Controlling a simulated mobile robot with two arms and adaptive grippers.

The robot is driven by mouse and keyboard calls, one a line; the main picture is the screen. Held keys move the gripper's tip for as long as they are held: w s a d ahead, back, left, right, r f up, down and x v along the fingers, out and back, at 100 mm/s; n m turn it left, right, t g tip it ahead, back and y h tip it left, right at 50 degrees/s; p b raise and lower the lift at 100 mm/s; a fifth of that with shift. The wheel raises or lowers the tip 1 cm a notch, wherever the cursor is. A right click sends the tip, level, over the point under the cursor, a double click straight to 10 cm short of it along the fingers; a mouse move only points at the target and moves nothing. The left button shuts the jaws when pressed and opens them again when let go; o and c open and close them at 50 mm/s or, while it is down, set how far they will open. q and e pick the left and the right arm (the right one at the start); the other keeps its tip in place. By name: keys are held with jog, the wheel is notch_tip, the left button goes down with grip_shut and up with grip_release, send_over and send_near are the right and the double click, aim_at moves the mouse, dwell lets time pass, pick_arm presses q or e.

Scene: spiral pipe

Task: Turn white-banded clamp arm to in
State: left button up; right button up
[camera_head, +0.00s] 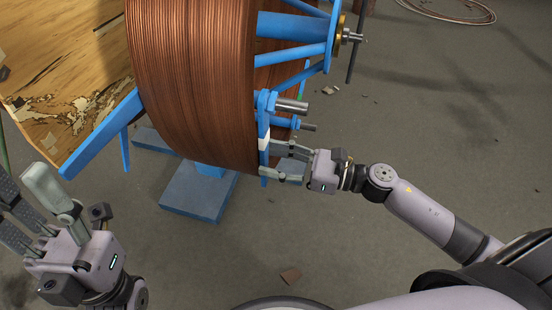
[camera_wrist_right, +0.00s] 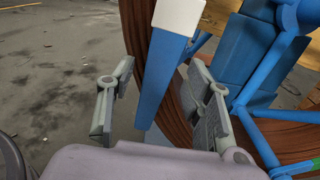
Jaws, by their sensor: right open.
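The white-banded clamp arm is a narrow blue bar (camera_head: 263,120) standing against the side of the copper spool. Its white band (camera_head: 264,143) sits partway down. In the right wrist view the blue bar (camera_wrist_right: 164,85) runs up between my fingers, with the white band (camera_wrist_right: 178,14) at the top. My right gripper (camera_head: 268,158) is open, one finger on each side of the bar, with visible gaps to it in the wrist view (camera_wrist_right: 157,103). My left gripper (camera_head: 22,203) is open and empty at the lower left, far from the clamp arm.
The large copper spool (camera_head: 190,80) hangs on a blue frame with spokes (camera_head: 290,50) and a foot (camera_head: 198,192). A metal pin (camera_head: 291,106) sticks out above the band. A worn wooden panel (camera_head: 70,70) stands left. The floor on the right is mostly clear.

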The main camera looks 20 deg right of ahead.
jog(key=shift+c, duration=0.2)
grip_shut()
dwell(0.4)
